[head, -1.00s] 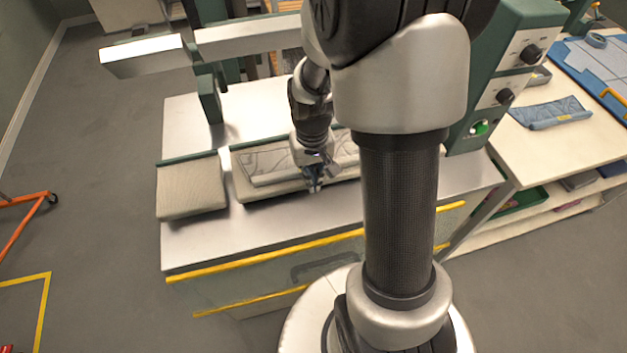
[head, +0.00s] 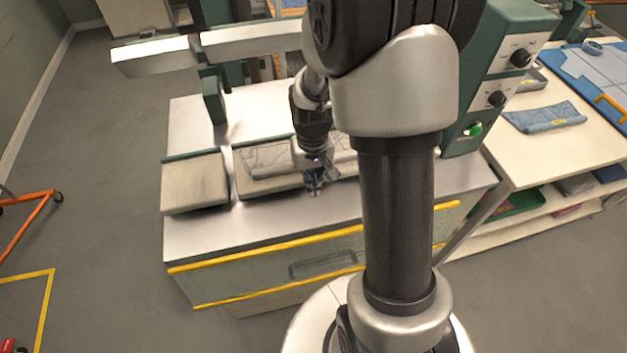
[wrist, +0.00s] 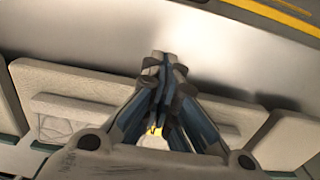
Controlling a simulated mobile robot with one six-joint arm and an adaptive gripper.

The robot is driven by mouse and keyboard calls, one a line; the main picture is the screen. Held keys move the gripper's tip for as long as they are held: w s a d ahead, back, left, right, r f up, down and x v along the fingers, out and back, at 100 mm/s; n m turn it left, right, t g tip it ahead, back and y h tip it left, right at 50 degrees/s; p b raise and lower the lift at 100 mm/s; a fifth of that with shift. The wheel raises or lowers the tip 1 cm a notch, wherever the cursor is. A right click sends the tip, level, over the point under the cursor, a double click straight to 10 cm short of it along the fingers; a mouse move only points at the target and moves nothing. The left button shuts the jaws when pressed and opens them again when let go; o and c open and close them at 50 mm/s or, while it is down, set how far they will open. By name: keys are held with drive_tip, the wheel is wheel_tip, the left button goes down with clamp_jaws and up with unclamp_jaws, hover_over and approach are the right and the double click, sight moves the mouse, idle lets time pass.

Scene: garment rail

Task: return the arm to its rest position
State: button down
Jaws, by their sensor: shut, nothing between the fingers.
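My gripper (head: 315,186) is above the front edge of the long padded pressing board, over the metal table top (head: 240,226). In the wrist view my gripper (wrist: 166,66) has its fingertips together, with nothing between them. A grey folded garment with dark line patterns (head: 268,160) lies flat on the long board (head: 246,187), partly hidden behind my wrist and arm. My gripper is apart from the garment.
A smaller padded board (head: 194,185) is at the left. Pale press arms (head: 250,40) overhang the back. A green control box (head: 497,75) stands at the right, beside a table with a folded blue garment (head: 543,117). An orange frame (head: 30,215) stands on the open floor at left.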

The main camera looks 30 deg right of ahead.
drive_tip(key=s+a+r+n+t+p, duration=0.1)
drive_tip(key=s+a+r+p, duration=0.1)
drive_tip(key=r, duration=0.8)
drive_tip(key=s+a+r+t+p, duration=0.1)
drive_tip(key=s+a+r, duration=0.2)
drive_tip(key=r, duration=0.6)
drive_tip(key=s+a+r+n+t, duration=0.1)
drive_tip(key=s+a+r, duration=0.1)
drive_tip(key=s, duration=0.3)
drive_tip(key=s+a+r+n+t, duration=0.1)
drive_tip(key=s+a+r, duration=0.2)
drive_tip(key=s, duration=0.3)
drive_tip(key=shift+a+r+t, duration=0.2)
drive_tip(key=shift+r+t, duration=0.1)
drive_tip(key=shift+r, duration=0.2)
